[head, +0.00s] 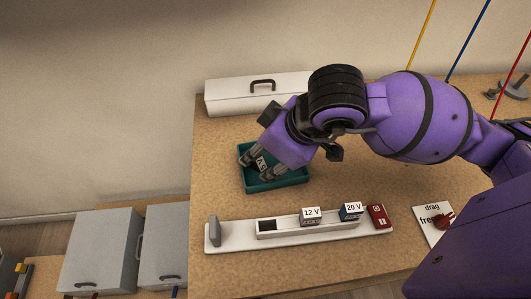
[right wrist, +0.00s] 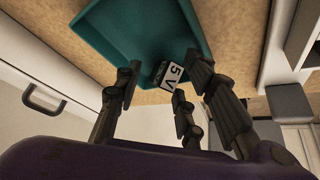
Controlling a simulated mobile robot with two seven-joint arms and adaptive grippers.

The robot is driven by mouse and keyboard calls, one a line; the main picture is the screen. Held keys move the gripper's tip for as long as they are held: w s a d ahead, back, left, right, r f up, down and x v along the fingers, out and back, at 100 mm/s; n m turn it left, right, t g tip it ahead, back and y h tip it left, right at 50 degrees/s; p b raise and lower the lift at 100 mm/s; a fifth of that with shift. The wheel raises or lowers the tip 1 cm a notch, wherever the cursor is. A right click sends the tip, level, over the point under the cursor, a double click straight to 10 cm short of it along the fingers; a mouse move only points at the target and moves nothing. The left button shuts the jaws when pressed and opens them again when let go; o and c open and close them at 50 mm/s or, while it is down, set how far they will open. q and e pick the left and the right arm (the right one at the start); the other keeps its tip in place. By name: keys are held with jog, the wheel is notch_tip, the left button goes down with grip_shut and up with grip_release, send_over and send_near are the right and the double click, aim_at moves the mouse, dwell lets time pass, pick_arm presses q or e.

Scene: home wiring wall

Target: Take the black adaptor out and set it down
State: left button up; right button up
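The black adaptor with a white "5 V" label (head: 262,164) is at the teal tray (head: 276,184), partly hidden by my right gripper. It also shows in the right wrist view (right wrist: 171,76), over the tray floor. I cannot tell whether it rests on the floor. My right gripper (head: 258,170) is over the tray, pointing down. Its fingers (right wrist: 165,90) are spread, with a clear gap between the left finger and the adaptor. The right-hand finger is close to the adaptor; contact cannot be told. My left gripper is not in view.
A white strip (head: 225,238) in front of the tray has an empty dark slot (head: 267,225), a 12 V adaptor (head: 311,216), a 20 V adaptor (head: 352,212) and a red switch (head: 377,217). A white box (head: 230,97) stands behind. A card (head: 430,228) lies right.

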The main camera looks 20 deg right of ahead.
jog(key=shift+r, duration=0.1)
notch_tip(320, 180, up, 6)
jog(key=shift+a+r, duration=0.1)
jog(key=shift+a, duration=0.05)
notch_tip(320, 180, up, 4)
jog(key=shift+f, duration=0.2)
dwell(0.3)
dwell(0.6)
